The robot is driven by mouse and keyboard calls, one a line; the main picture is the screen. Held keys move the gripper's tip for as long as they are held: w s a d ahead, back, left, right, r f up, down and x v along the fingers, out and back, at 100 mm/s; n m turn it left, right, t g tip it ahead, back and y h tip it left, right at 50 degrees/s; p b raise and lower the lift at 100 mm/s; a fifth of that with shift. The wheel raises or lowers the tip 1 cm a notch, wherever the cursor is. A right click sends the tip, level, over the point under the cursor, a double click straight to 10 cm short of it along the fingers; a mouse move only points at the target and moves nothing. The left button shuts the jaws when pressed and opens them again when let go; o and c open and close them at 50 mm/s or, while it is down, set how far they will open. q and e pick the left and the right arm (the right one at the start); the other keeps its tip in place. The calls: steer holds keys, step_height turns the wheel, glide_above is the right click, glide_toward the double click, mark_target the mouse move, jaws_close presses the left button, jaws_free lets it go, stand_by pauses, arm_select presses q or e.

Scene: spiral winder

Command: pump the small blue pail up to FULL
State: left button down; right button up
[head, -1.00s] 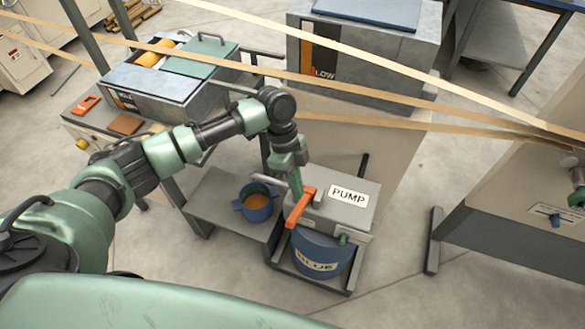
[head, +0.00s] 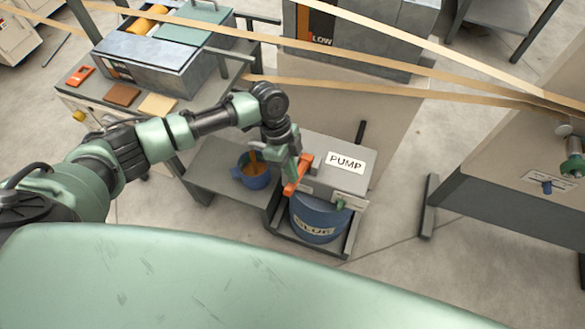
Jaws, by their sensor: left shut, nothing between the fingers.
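The small blue pail (head: 257,180) stands on the grey shelf left of the pump box (head: 323,178), which bears a PUMP label. An orange-brown streak shows above and in the pail, below a grey spout; it looks like liquid running in. No FULL mark is readable. The orange pump handle (head: 298,175) slants down at the box's left front. My left gripper (head: 294,165) is shut and empty, pointing down right at the handle; I cannot tell whether it touches. My right gripper is not in view.
A bench with a grey-blue box (head: 150,62) stands at the upper left. Tan bands (head: 400,70) stretch across above. A grey machine (head: 520,195) stands at the right, with open floor before it.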

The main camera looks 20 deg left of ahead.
mark_target(285, 194)
arm_select(q)
steer(key=shift+s+f, duration=0.25)
steer(key=shift+s, duration=0.2)
steer(key=s+f+t, duration=0.3)
steer(key=s+f, duration=0.1)
steer(key=f, duration=0.4)
steer(key=shift+s+m, duration=0.2)
steer(key=shift+m, duration=0.1)
steer(key=shift+s+a+f, duration=0.1)
steer(key=shift+s+f, duration=0.05)
steer(key=r+p, duration=0.5)
steer(key=shift+w, duration=0.3)
steer(key=s+b+v, duration=0.1)
steer(key=s+v, duration=0.1)
steer(key=v, duration=0.7)
steer(key=shift+a+t, duration=0.25)
steer(key=shift+t, duration=0.05)
